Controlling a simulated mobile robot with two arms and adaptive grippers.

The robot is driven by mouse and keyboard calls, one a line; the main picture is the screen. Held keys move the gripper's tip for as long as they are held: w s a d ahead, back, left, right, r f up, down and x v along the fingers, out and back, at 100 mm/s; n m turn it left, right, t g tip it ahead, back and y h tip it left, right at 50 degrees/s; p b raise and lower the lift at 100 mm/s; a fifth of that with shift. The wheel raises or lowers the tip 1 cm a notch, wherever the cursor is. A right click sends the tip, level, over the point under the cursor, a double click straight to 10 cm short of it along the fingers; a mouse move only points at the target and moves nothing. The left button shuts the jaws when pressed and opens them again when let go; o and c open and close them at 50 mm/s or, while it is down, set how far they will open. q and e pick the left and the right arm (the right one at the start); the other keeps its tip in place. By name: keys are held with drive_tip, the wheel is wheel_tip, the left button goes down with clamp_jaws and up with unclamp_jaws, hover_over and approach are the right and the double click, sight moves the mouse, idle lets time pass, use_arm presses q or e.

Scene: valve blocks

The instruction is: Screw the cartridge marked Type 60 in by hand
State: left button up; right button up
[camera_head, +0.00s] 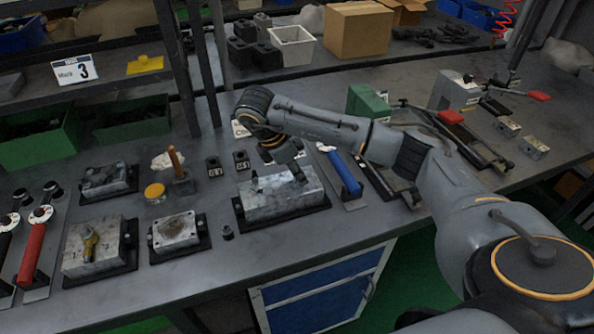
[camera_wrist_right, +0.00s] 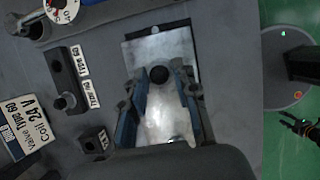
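A silver valve block (camera_head: 285,203) lies on a black tray at the bench's front middle, and it fills the centre of the right wrist view (camera_wrist_right: 165,120). My right gripper (camera_head: 278,170) is low over it. In the right wrist view its two fingers (camera_wrist_right: 161,80) are apart, with bare metal between them. A dark round part (camera_wrist_right: 160,73) shows on the block between the fingertips, with gaps at its sides. I cannot tell whether it is the cartridge or a port. Two black holders (camera_wrist_right: 66,98) have white labels; one label (camera_wrist_right: 80,62) seems to read Type 60. My left gripper is out of view.
A placard (camera_wrist_right: 24,125) reads Valve Type 60, Coil 24 V. Other metal blocks (camera_head: 178,232) lie left, with a yellow-capped jar (camera_head: 155,192) and a wooden-handled tool (camera_head: 176,160). A blue-handled tool (camera_head: 345,175) lies close right of the block. The bench edge is near in front.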

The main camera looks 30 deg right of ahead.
drive_tip(key=o, duration=0.4)
drive_tip(key=shift+c, duration=0.2)
drive_tip(key=v, duration=1.1)
drive_tip(key=shift+r, duration=0.4)
drive_tip(key=shift+a, duration=0.15)
